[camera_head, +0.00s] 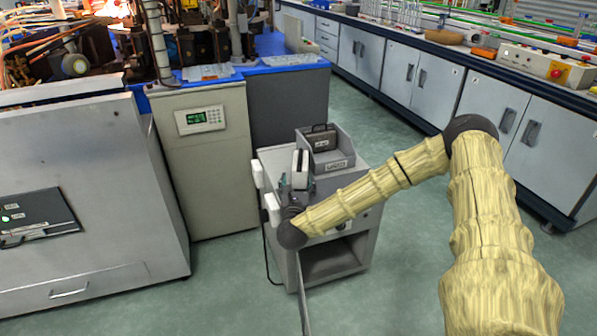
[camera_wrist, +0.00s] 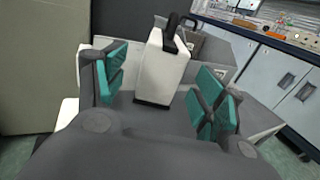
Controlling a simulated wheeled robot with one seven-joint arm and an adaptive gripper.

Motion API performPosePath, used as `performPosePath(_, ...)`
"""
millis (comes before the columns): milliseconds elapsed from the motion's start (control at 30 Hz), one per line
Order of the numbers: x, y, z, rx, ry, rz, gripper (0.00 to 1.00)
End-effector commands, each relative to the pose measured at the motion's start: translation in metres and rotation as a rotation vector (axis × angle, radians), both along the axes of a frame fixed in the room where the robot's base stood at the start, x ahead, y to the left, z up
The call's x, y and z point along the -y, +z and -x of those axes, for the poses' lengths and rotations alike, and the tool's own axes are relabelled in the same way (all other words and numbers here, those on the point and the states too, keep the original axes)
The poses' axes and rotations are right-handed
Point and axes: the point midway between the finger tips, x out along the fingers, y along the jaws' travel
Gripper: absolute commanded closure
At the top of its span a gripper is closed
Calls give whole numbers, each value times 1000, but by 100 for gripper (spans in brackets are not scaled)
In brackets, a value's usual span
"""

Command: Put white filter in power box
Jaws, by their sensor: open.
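A white block, which looks like the white filter (camera_head: 300,172), stands upright on a small grey cart. In the wrist view the white filter (camera_wrist: 160,72) has a dark base and lies between the two teal finger pads. There is a visible gap on both sides. My gripper (camera_wrist: 163,88) is open around this space and holds nothing; in the head view my gripper (camera_head: 298,187) is at the cart's near left part, partly hidden by my arm. I cannot tell for sure which thing is the power box; a dark panel box (camera_head: 38,216) with a green light is on the left machine.
A grey open bin (camera_head: 330,165) with a label stands behind the filter, with a dark handled item (camera_head: 320,137) in it. The grey cart (camera_head: 372,187) has an open shelf below. A beige cabinet (camera_head: 205,165) is behind left; benches line the right. The green floor (camera_head: 400,250) is clear.

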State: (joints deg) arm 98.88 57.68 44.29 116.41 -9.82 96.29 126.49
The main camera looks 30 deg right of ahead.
Motion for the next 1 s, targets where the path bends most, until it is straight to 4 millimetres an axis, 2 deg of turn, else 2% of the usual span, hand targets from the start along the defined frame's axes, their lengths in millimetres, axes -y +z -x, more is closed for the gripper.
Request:
performPosePath(200, 15, -1, -21, 0, 1, 2, 30)
performPosePath(433, 22, -2, -32, -1, 3, 2, 30)
performPosePath(700, 43, -3, -58, -2, 4, 2, 30)
performPosePath(1000, 49, -2, -66, -3, 5, 1, 30)
